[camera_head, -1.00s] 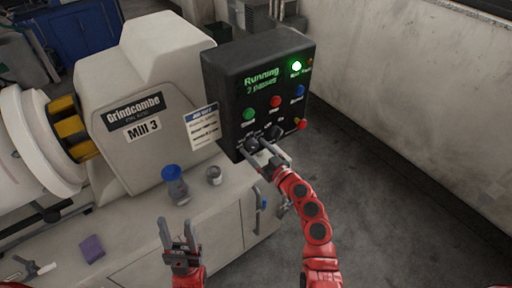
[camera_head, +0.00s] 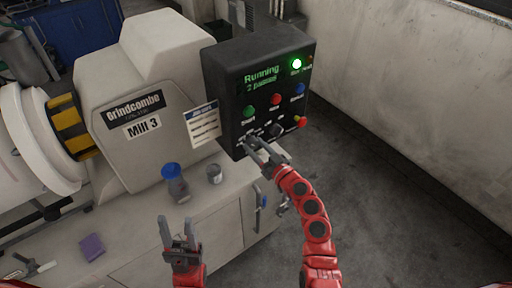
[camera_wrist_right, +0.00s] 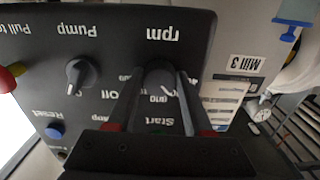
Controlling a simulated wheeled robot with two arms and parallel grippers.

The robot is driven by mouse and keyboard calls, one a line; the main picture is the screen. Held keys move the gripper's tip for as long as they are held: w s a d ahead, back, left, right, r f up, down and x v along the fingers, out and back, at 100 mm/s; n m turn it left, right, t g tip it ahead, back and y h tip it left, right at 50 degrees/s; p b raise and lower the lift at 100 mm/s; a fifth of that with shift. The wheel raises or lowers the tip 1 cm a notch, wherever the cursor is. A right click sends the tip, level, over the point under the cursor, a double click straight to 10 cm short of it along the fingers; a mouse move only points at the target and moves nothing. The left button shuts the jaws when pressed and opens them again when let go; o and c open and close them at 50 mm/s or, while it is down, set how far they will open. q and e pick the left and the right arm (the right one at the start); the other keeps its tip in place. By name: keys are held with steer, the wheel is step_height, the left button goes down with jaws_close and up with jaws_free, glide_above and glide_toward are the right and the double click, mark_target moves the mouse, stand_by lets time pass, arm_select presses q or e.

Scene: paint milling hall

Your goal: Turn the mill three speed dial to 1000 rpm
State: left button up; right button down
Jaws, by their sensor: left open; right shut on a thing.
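The Mill 3 control panel (camera_head: 238,88) is a dark box with a green display reading Running and 2 passes. In the right wrist view, the panel is upside down and the dark rpm dial (camera_wrist_right: 159,73) sits between my right gripper's fingers (camera_wrist_right: 157,92), which are shut on it. The fingers hide much of its scale, so I cannot read its setting. In the head view, my right gripper (camera_head: 258,148) is at the panel's lower left and largely covers this dial. My left gripper (camera_head: 177,226) is open and empty in front of the cabinet.
The Pump knob (camera_wrist_right: 79,74) is beside the rpm dial. Green Start (camera_head: 249,112), red (camera_head: 275,99) and blue (camera_head: 298,90) buttons are above, and a red-yellow knob (camera_head: 300,122) is at right. A blue-topped container (camera_head: 171,170), small cup (camera_head: 215,174) and purple block (camera_head: 92,246) are on the bench.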

steer(key=m+b, duration=0.2)
steer(key=m, duration=0.1)
steer(key=shift+f, duration=0.2)
steer(key=m+b, duration=0.2)
steer(key=m, duration=0.2)
steer(key=shift+m, duration=0.4)
steer(key=m, duration=0.4)
steer(key=shift+r+m+b, duration=0.1)
steer(key=shift+m+b, duration=0.2)
steer(key=m, duration=0.4)
steer(key=shift+s+a+m, duration=0.1)
steer(key=shift+m, duration=0.3)
steer(key=shift+c, duration=1.5)
jaws_free()
steer(key=shift+r, duration=0.1)
